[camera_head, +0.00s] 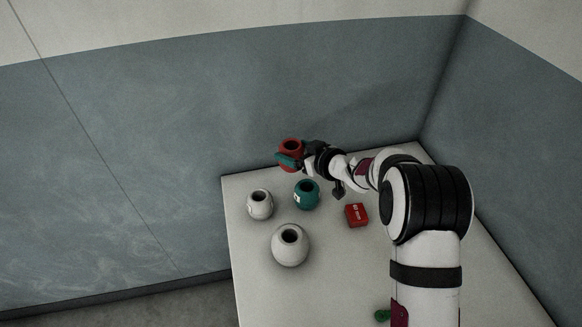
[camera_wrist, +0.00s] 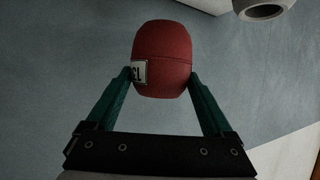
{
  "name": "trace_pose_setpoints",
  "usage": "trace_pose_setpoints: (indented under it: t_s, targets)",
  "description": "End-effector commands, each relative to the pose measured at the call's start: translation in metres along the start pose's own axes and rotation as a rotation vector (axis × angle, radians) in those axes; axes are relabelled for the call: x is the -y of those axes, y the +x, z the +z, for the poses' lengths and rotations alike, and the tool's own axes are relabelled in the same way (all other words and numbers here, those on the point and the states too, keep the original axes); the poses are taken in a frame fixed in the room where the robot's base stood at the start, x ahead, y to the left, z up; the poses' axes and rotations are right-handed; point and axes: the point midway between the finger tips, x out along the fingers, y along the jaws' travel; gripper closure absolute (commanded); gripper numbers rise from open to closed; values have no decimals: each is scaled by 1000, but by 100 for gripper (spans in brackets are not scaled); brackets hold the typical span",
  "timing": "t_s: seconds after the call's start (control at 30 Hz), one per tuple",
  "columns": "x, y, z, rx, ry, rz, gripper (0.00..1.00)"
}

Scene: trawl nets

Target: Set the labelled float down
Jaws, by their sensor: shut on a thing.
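A red float (camera_head: 291,147) is held up by my gripper (camera_head: 290,159) near the back left edge of the white table (camera_head: 268,294). In the wrist view the red float (camera_wrist: 162,50) sits between the two green fingers of my gripper (camera_wrist: 162,78), which touch its sides. A white label with dark letters shows on its left side, partly hidden by a finger. A teal float (camera_head: 306,195) with a white label patch stands on the table below the held float. A small white float (camera_head: 260,204) and a larger white float (camera_head: 290,246) stand to the left and in front.
A small red box (camera_head: 356,215) with white print lies right of the floats. A green thing (camera_head: 382,316) lies near the front, partly hidden by my arm. A wall stands behind the table. The table's left front is bare.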

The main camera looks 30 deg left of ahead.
Motion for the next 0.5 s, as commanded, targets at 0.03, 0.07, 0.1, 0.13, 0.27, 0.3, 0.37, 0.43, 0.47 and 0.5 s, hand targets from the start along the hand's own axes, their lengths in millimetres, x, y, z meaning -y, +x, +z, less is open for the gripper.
trace_pose_setpoints:
  t_s: [0.03, 0.07, 0.1, 0.13, 0.27, 0.3, 0.37, 0.43, 0.47, 0.5]
  targets:
    - [-2, -2, -1, -1, 0, 0, 70]
    - [-2, -3, -1, -1, 0, 0, 70]
    - [-3, -4, 0, 0, 1, 0, 70]
    - [-5, -6, 0, 0, 1, 1, 70]
    - [-22, -25, 11, 1, 3, 6, 70]
    - [-31, -36, 17, 0, 5, 9, 70]
    - [-46, -56, 28, 1, 7, 12, 70]
    - [-61, -84, 44, 1, 8, 13, 70]
    - [-68, -97, 51, 0, 9, 14, 70]
    - [-76, -116, 61, 1, 10, 16, 70]
